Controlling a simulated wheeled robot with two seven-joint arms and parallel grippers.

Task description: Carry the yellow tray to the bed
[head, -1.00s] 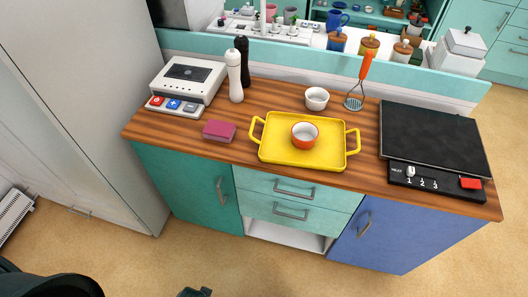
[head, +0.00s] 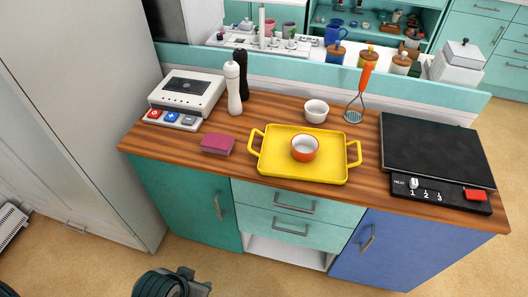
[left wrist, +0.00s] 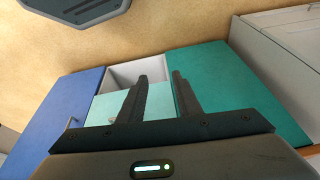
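The yellow tray (head: 325,168), with a handle at each side, lies flat on the wooden counter in the head view. An orange-red bowl (head: 304,150), white inside, stands on it. My left gripper (head: 197,281) is at the bottom of the head view, in front of the cabinets and apart from the tray. In the left wrist view its two dark fingers (left wrist: 159,78) are spread with nothing between them. The tray is not visible in that view. My right gripper is in neither view. The bed is not in view.
On the counter (head: 270,103), a pink block (head: 217,144) lies left of the tray and a white bowl (head: 316,110) stands behind it. A masher (head: 361,95) stands back right. A dark cooktop (head: 437,150) is at the right, two mills and a white device (head: 187,97) at the left.

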